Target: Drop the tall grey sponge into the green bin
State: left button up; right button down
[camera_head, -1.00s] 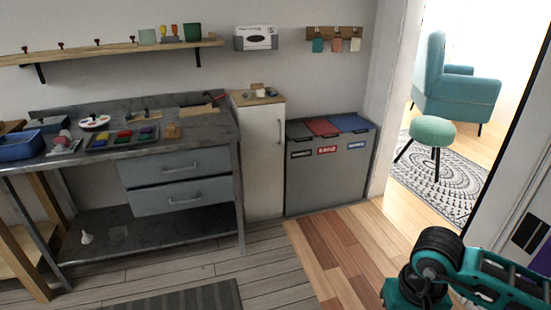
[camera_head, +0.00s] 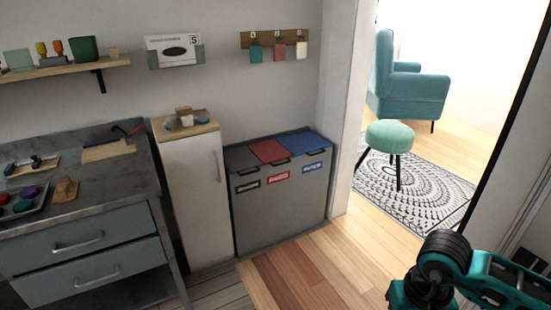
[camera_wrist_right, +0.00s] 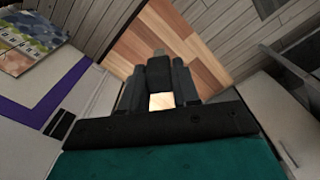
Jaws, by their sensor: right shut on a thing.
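In the right wrist view, my right gripper (camera_wrist_right: 160,76) is shut on a narrow dark grey block (camera_wrist_right: 158,54). It looks like the tall grey sponge, but it is small and mostly hidden between the fingers. The floor is far below it. In the head view only part of my right arm shows at the lower right, and its gripper is out of the picture. My left gripper is in neither view. I cannot make out a green bin. A grey sorting cabinet (camera_head: 285,210) has a black, a red and a blue lid, all closed.
A narrow white cupboard (camera_head: 190,205) with small items on top stands left of the sorting cabinet. A grey workbench (camera_head: 95,190) with drawers is farther left. A doorway at the right opens on a green stool (camera_head: 388,138) and a teal armchair (camera_head: 415,92). Wooden floor in front is clear.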

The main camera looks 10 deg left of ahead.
aim_at(88, 60)
jog(key=i+l+u, duration=0.15)
jog(key=i+u, duration=0.15)
jog(key=i, duration=0.15)
jog(key=i+l+u, duration=0.3)
jog(key=i, duration=0.15)
jog(key=i+l+u, duration=0.15)
jog(key=u, duration=0.3)
jog(key=i+l+u, duration=0.2)
jog(key=u, duration=0.2)
jog(key=i+l+u, duration=0.2)
jog(key=u, duration=0.25)
jog(key=l+u, duration=0.45)
jog(key=i+l+u, duration=0.15)
jog(key=u, duration=0.3)
jog(key=l+u, duration=0.7)
jog(key=k+l+u, duration=0.1)
jog(key=l+u, duration=0.2)
jog(key=l, duration=0.15)
